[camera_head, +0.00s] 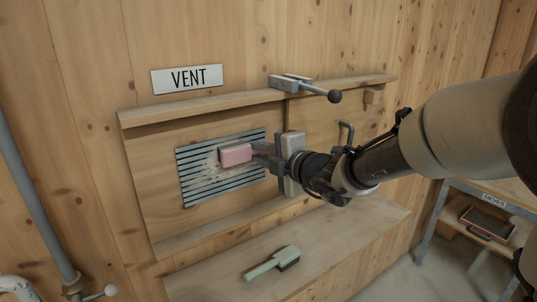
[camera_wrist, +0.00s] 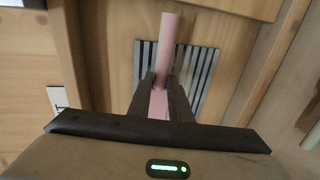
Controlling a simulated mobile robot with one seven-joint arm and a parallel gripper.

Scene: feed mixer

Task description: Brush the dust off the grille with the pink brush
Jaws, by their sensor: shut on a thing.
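The grille (camera_head: 240,180) is a dark slatted panel on the wooden wall board, with pale dust over its middle and left slats. The pink brush (camera_head: 236,154) is in front of the grille's upper middle; I cannot tell if its bristles touch the slats. My gripper (camera_head: 264,151) is shut on the brush and comes in from the right. In the wrist view, the pink handle (camera_wrist: 166,45) sits between my two dark fingers (camera_wrist: 163,98), with the grey slats of the grille (camera_wrist: 203,68) behind it. The bristles are hidden there.
A green brush (camera_head: 274,263) lies on the shelf (camera_head: 215,277) below. A grey pipe (camera_head: 35,195) stands at left. A sieve rack (camera_head: 487,222) stands at right.

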